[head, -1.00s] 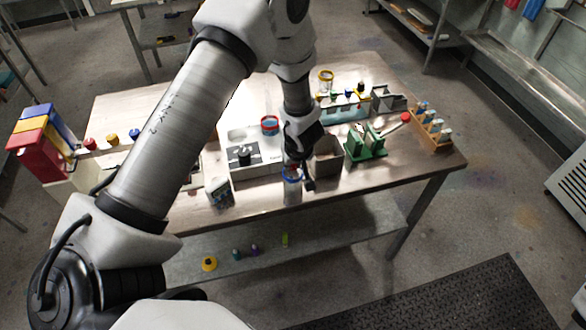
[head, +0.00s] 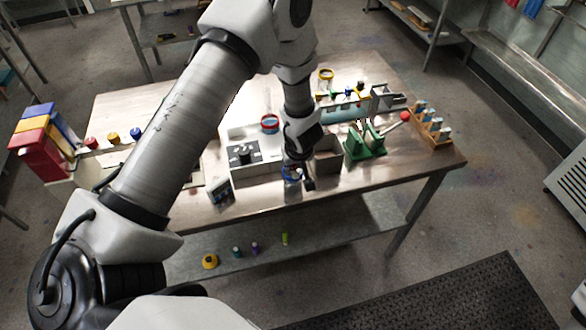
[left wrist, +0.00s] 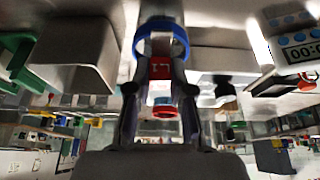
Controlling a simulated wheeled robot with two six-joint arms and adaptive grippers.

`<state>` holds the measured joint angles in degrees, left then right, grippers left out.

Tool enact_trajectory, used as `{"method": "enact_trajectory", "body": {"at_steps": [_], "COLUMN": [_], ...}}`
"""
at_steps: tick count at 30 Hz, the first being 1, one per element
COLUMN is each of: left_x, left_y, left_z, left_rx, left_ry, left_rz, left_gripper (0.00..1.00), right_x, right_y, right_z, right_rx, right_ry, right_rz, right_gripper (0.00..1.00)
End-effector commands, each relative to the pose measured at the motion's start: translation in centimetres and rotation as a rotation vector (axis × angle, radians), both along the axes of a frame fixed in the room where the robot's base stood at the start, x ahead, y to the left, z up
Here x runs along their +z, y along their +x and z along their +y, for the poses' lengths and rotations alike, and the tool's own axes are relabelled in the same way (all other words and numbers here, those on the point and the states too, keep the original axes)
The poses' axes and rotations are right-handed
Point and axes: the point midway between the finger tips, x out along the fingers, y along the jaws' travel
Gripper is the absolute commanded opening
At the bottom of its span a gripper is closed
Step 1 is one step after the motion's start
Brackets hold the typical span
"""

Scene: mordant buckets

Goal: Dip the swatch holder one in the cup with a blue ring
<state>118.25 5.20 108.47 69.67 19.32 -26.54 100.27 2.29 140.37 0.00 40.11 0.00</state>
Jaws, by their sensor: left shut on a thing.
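The cup with a blue ring (head: 291,175) stands near the front edge of the table (head: 330,194). Its blue ring (left wrist: 183,42) also shows in the left wrist view. My left gripper (head: 299,181) is right at this cup and partly covers it. In the left wrist view the left gripper (left wrist: 160,100) is shut on swatch holder one, a white and red piece (left wrist: 160,72) between the fingers. The holder's far end lines up within the blue ring. How deep it sits in the cup is hidden. My right gripper is not in view.
A cup with a red ring (head: 270,124) stands behind in a white tray area. A grey open box (head: 327,160) and a green stand (head: 366,143) are to the right. A timer (head: 220,191) stands left of the cup. A yellow-ringed cup (head: 326,75) is at the back.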

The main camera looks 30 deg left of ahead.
Motion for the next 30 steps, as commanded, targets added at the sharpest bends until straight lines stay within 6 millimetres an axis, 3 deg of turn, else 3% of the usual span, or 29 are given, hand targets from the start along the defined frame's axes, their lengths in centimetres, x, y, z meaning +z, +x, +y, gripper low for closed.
{"method": "enact_trajectory", "body": {"at_steps": [30], "left_x": [0.28], "left_y": [0.03], "left_z": [0.01], "left_rx": [0.0], "left_ry": [0.0], "left_rz": [-0.001], "left_gripper": [0.0], "right_x": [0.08], "right_y": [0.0], "right_z": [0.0], "right_rx": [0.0], "right_ry": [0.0], "right_rz": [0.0], "right_gripper": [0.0]}}
